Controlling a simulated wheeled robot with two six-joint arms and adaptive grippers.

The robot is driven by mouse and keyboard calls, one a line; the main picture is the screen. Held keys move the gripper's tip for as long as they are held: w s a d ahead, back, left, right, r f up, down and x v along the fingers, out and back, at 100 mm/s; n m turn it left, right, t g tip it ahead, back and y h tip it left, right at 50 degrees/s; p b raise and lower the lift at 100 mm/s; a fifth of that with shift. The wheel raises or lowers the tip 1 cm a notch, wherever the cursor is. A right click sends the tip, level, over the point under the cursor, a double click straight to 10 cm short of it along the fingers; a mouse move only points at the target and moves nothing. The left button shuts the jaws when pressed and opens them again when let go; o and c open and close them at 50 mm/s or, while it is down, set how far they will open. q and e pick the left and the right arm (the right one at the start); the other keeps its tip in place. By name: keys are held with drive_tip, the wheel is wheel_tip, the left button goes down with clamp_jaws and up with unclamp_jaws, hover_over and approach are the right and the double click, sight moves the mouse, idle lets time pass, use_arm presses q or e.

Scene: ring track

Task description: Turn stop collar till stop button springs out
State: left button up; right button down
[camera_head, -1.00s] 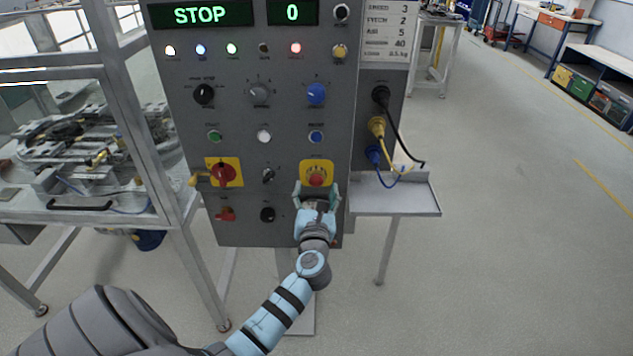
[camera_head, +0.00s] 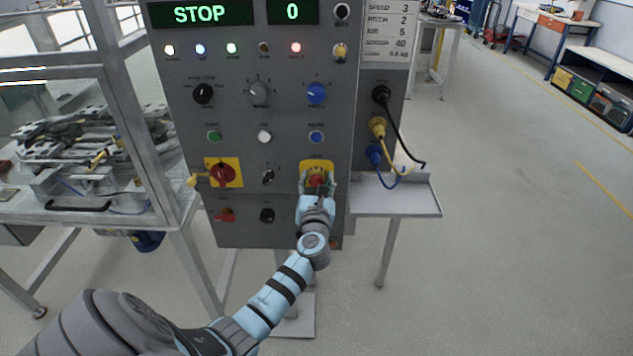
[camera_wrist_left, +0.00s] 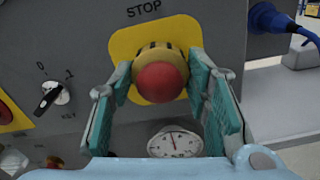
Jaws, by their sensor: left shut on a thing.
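The red stop button (camera_head: 316,181) is on a yellow plate (camera_head: 307,164) low on the right of the grey panel (camera_head: 285,145). In the left wrist view the round red button (camera_wrist_left: 160,83) faces me, with the yellow, dark-marked stop collar (camera_wrist_left: 170,53) behind it. My left gripper (camera_head: 317,185) reaches up to it from below. In the left wrist view its teal finger pads (camera_wrist_left: 160,73) stand on both sides of the collar and are shut on it. The fingers partly cover the collar's sides. My right gripper is not in view.
The display (camera_head: 201,13) reads STOP and another (camera_head: 292,12) reads 0. A red rotary switch (camera_head: 223,174) and a key switch (camera_head: 268,177) lie left of the button. A dial gauge (camera_wrist_left: 175,142) sits below it. A side shelf (camera_head: 405,205) is at right.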

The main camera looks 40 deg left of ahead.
use_arm(q)
drive_tip(key=m+p, duration=0.3)
drive_tip(key=m, duration=0.1)
drive_tip(key=shift+r, duration=0.15)
drive_tip(key=m+p, duration=0.3)
drive_tip(key=m, duration=0.2)
drive_tip(key=shift+f, duration=0.2)
idle(0.3)
drive_tip(key=o, duration=1.2)
drive_tip(key=shift+d, duration=0.1)
drive_tip(key=shift+c, duration=0.2)
